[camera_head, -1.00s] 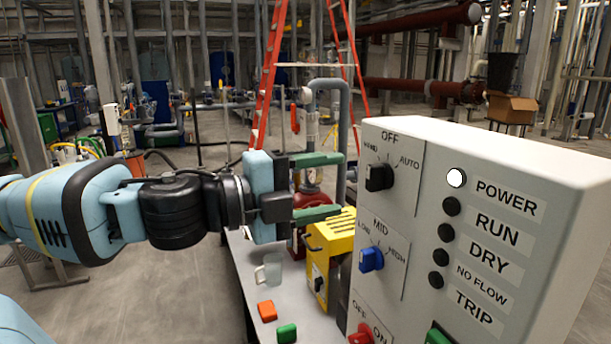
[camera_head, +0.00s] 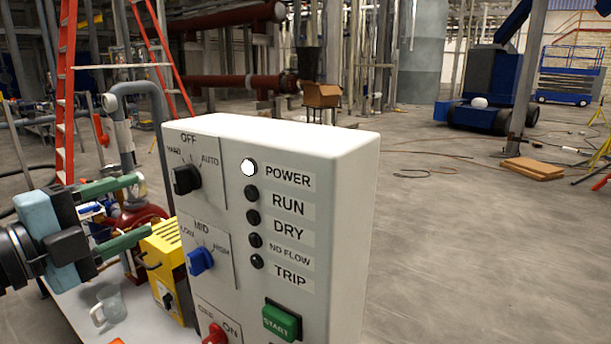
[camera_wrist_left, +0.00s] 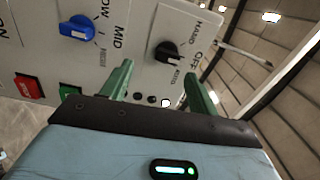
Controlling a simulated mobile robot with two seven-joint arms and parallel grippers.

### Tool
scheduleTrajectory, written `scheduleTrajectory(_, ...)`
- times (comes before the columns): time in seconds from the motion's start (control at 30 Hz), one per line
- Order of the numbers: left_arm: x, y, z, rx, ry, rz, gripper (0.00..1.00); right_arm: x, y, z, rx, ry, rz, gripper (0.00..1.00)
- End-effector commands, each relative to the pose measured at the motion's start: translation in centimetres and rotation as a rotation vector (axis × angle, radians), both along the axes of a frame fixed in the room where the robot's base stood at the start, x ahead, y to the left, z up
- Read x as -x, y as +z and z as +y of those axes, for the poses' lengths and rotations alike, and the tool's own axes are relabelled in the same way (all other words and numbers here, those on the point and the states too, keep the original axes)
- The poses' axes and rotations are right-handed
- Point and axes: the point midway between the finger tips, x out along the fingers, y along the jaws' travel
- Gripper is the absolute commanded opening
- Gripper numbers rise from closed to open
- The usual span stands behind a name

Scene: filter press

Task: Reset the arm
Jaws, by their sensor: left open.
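My left gripper (camera_head: 147,206) comes in from the left with its two green fingers apart and nothing between them. Its fingertips are just left of the white control panel (camera_head: 345,200) in the head view. The wrist view also shows the open fingers (camera_wrist_left: 158,80) in front of the panel face. The panel carries a black HAND/OFF/AUTO knob (camera_head: 187,179), a blue LOW/MID/HIGH knob (camera_head: 200,260), a red OFF/ON knob (camera_head: 215,335) and a green START button (camera_head: 282,322). The POWER lamp (camera_head: 249,167) is white; the lamps below it are dark. My right gripper is not in view.
A yellow machine (camera_head: 165,265) stands behind and left of the panel on the grey table, near a clear mug (camera_head: 108,305). A red ladder (camera_head: 66,95) and grey pipe (camera_head: 150,100) stand behind. The floor right of the panel is open, with a blue lift (camera_head: 490,95) farther back.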

Motion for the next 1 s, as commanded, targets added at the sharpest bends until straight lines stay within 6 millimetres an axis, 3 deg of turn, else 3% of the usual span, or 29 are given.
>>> scheduleTrajectory(0.3, -3.5, -10.5, 2.8, 0.305, 0.075, 0.197, 0.6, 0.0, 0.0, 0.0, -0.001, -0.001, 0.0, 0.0)
scheduleTrajectory(0.57, -3.7, -21.7, 4.2, 0.539, 0.187, 0.379, 0.6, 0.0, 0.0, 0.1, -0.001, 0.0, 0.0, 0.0)
scheduleTrajectory(0.77, -1.6, -31.2, 4.1, 0.705, 0.299, 0.532, 0.6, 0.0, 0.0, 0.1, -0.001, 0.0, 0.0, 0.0)
scheduleTrajectory(1.0, 3.8, -42.4, 2.3, 0.886, 0.458, 0.722, 0.6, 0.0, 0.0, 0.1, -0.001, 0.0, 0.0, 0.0)
